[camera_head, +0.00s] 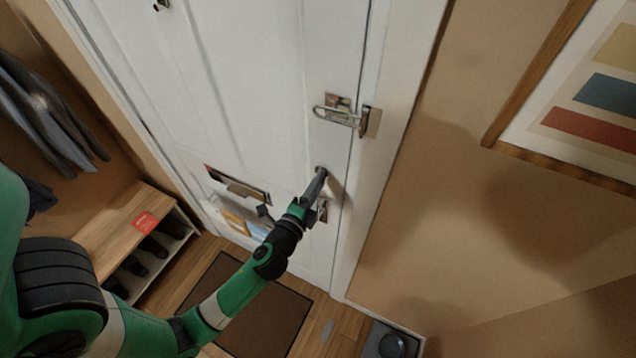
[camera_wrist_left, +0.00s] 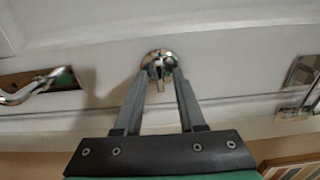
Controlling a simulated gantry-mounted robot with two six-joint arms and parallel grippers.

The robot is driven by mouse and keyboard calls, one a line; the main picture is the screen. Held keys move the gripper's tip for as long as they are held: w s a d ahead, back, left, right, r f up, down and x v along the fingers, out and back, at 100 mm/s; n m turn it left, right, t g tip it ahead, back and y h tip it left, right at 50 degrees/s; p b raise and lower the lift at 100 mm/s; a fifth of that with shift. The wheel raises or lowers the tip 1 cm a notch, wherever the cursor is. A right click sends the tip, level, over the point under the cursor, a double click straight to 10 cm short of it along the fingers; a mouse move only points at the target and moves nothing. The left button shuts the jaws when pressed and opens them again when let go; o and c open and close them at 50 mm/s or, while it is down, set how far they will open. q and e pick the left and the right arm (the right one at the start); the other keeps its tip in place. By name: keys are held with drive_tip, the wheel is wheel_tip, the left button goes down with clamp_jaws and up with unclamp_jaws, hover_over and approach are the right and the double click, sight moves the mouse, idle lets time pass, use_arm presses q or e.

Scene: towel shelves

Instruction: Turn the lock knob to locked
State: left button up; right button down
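The lock knob is a small round chrome piece (camera_head: 321,170) on the white door (camera_head: 250,90), near its right edge. In the left wrist view the knob (camera_wrist_left: 158,62) shows its round plate and a narrow turn piece pointing toward the gripper. My left gripper (camera_head: 320,181) is at the knob. In the wrist view its two fingers (camera_wrist_left: 162,78) are apart, one on each side of the turn piece, with visible gaps. I cannot tell whether either finger touches it. The knob is partly hidden by the gripper in the head view. My right gripper is not in view.
A metal swing-bar latch (camera_head: 340,112) sits above the knob. A door lever (camera_wrist_left: 38,86) is at the left in the wrist view. A mail slot (camera_head: 238,185) is on the door, left of my gripper. A shoe bench (camera_head: 125,230) stands at the left. A mat (camera_head: 265,320) lies below.

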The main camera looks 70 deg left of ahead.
use_arm(q)
drive_tip(key=b+v, duration=0.4)
drive_tip(key=v, duration=0.7)
drive_tip(key=shift+s+d, duration=0.2)
drive_tip(key=shift+s, duration=0.05)
